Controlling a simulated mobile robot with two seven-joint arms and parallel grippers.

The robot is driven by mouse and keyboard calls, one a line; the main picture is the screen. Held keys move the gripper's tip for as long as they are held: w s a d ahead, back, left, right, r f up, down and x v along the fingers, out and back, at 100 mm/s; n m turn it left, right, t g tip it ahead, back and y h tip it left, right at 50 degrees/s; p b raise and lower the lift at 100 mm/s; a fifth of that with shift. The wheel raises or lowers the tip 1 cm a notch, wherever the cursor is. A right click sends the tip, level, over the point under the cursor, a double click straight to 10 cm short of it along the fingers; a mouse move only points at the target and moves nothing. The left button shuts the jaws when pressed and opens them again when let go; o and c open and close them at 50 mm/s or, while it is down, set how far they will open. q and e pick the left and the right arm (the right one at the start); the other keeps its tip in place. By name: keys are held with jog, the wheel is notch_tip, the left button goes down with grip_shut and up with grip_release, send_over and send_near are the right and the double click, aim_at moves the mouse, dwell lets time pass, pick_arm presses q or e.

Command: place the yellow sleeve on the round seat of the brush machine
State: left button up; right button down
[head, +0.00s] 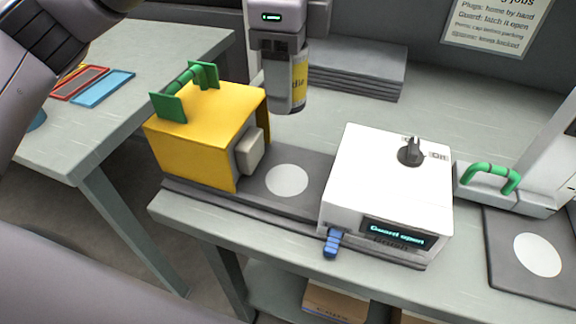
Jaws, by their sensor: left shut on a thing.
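The brush machine has a white control box (385,185) whose display reads "Guard open", with a label below that appears to read "Brush". Its round seat (287,180) is a pale, empty disc on the dark base between the white box and the yellow guard (195,145). My left gripper (288,92) is shut on the yellow sleeve (299,72). It holds the sleeve above and behind the seat, clear of the machine. Only a strip of the sleeve with dark lettering shows; the fingers hide the rest. My right gripper is not in view.
A second machine with a green handle (490,176) and a pale disc (540,255) stands at right. A stack of grey sheets (355,70) lies behind. Red (80,82) and blue (103,88) trays lie on the left table. A blue lever (333,243) projects at the front.

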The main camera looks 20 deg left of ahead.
aim_at(286, 180)
pick_arm(q)
notch_tip(286, 180, down, 15)
jog(key=shift+f+b, duration=0.1)
jog(key=shift+b, duration=0.95)
jog(key=o, duration=1.3)
notch_tip(286, 180, up, 12)
jog(key=shift+r+p, duration=0.1)
jog(key=shift+p, duration=0.9)
